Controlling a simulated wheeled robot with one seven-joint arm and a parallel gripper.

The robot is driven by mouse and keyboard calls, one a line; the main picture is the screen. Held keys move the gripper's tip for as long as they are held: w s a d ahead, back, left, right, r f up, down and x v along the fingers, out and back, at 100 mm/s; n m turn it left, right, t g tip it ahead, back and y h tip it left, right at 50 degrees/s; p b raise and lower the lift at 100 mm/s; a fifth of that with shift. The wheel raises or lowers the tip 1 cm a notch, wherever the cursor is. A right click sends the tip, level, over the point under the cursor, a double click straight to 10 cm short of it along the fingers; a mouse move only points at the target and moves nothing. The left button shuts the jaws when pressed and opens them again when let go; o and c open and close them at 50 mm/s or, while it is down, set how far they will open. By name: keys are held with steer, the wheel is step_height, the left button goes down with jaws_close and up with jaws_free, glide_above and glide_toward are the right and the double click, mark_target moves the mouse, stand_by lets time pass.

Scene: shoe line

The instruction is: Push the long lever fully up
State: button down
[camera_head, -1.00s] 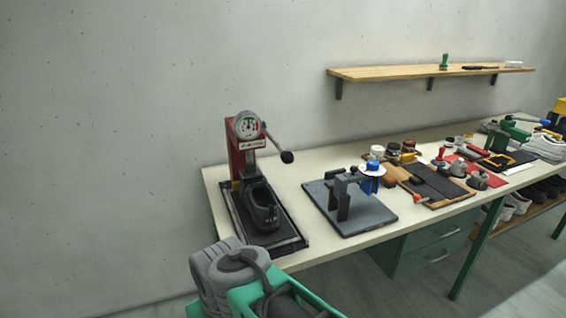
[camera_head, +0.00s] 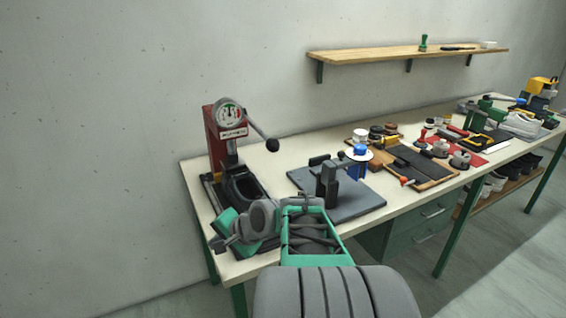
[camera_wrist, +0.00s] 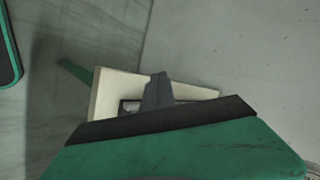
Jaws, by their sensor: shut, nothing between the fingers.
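The long lever (camera_head: 257,133) is a thin dark rod with a black ball knob (camera_head: 272,145) at its end. It slopes down to the right from beside the round gauge (camera_head: 230,114) of the red press (camera_head: 216,136). My gripper (camera_head: 216,244) is at the table's near left corner, in front of the press base and well below and left of the knob, not touching the lever. In the wrist view, its dark fingers (camera_wrist: 157,88) are together and empty, in front of the pale table corner. The lever is not visible there.
A dark plate with a clamp fixture (camera_head: 327,180) stands right of the press. Tools and jars crowd the table (camera_head: 292,152) farther right. A wooden shelf (camera_head: 400,53) hangs on the wall. Space above and left of the press is clear.

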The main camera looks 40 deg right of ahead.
steer(key=s+d+r+m+t+h, duration=0.2)
steer(key=s+d+r+m+t, duration=0.1)
steer(key=d+m, duration=0.3)
steer(key=s+d+r+m+t+h, duration=0.2)
steer(key=d+m, duration=0.4)
steer(key=d, duration=0.4)
steer(key=s+d+r+m+t+h+b, duration=0.1)
steer(key=s+d+r+m+t, duration=0.3)
steer(key=d+m, duration=0.3)
steer(key=shift+d+r+h, duration=0.35)
steer(key=shift+d+h, duration=0.05)
steer(key=shift+d, duration=0.55)
steer(key=w+r+p, duration=0.1)
steer(key=w+r, duration=0.2)
steer(key=w, duration=0.8)
steer(key=shift+d+r+p, duration=0.25)
steer(key=shift+r+p, duration=0.05)
steer(key=shift+p, duration=0.1)
